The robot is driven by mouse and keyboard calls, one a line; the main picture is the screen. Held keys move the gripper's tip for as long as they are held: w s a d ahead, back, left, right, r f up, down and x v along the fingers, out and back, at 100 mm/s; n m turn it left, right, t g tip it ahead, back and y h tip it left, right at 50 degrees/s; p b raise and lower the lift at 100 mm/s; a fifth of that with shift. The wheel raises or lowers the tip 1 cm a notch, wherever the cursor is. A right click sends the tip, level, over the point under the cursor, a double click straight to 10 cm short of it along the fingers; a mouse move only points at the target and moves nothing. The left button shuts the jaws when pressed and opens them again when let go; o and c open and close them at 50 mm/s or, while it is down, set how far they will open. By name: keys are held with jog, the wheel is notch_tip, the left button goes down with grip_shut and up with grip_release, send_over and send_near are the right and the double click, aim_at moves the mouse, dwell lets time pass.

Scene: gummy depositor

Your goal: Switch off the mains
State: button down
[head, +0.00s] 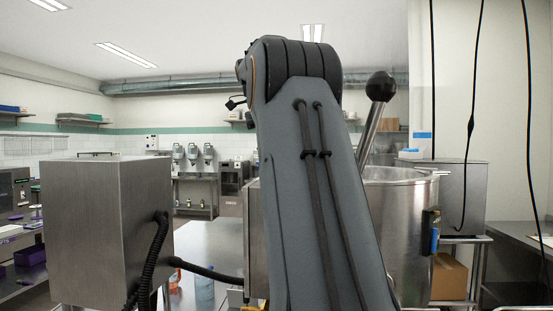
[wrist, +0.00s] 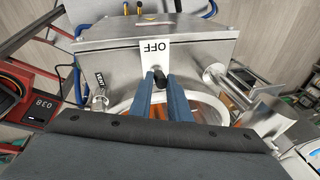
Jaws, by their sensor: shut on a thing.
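In the wrist view, my gripper (wrist: 161,76) has its two blue fingers shut on a small black switch handle (wrist: 159,82). The handle is partly hidden between the fingers. A white plate reading OFF (wrist: 155,51), upside down in this view, sits right beside the handle on a steel housing (wrist: 110,54). In the head view my raised grey arm fills the middle, and my gripper and the switch are hidden there.
A steel box (head: 105,230) with a black hose stands at left in the head view. A large steel pot (head: 400,215) and a black-knobbed lever (head: 377,105) are at right. The wrist view shows a red-framed unit with a display (wrist: 42,105) at left.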

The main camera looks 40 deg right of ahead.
jog(key=shift+w+a+f+g+h, duration=0.15)
jog(key=shift+w+a+g+h, duration=0.2)
jog(key=shift+g+h, duration=0.3)
jog(key=shift+w+a+f+g+h, duration=0.15)
jog(key=shift+w+a+g+h, duration=0.1)
jog(key=shift+w+g+h, duration=0.4)
jog(key=shift+s, duration=0.2)
jog(key=c, duration=1.7)
grip_release()
jog(key=shift+o, duration=0.2)
jog(key=v, duration=0.7)
jog(key=shift+r, duration=0.2)
jog(key=shift+w+a+f, duration=0.1)
jog(key=shift+w, duration=0.1)
